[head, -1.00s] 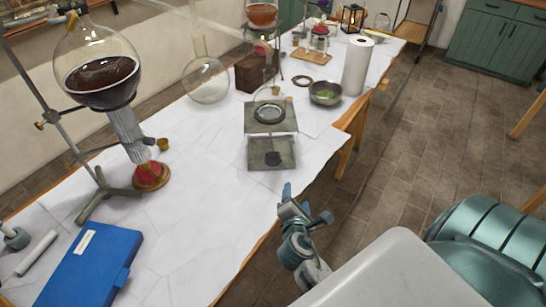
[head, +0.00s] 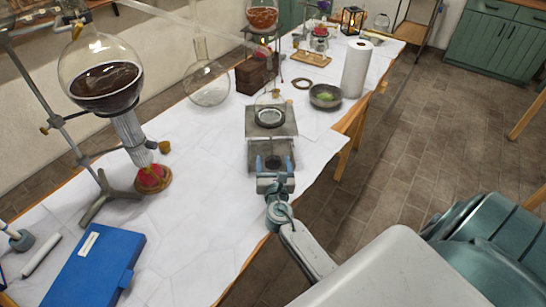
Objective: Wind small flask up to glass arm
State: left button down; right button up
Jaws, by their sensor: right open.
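The small flask (head: 268,99) is clear glass and stands upright on the top plate of a grey lab jack (head: 287,127). A dark round knob (head: 273,162) shows on the jack's near side. The glass arm (head: 218,28) is a clear tube slanting down from the upper left toward the flask; its lower end is hard to make out. My right gripper (head: 274,164) is open, its blue fingertips on either side of the knob in the picture. I cannot tell whether they touch it. My left gripper is not in view.
A large flask of dark liquid (head: 100,88) hangs on a stand at left, above a red-topped burner (head: 152,178). A blue case (head: 90,265) lies at the near left. A bowl (head: 325,96) and paper roll (head: 356,68) stand right of the jack. Bare tabletop lies left of the jack.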

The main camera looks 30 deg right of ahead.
jog(key=shift+x, duration=0.8)
jog(key=c, duration=1)
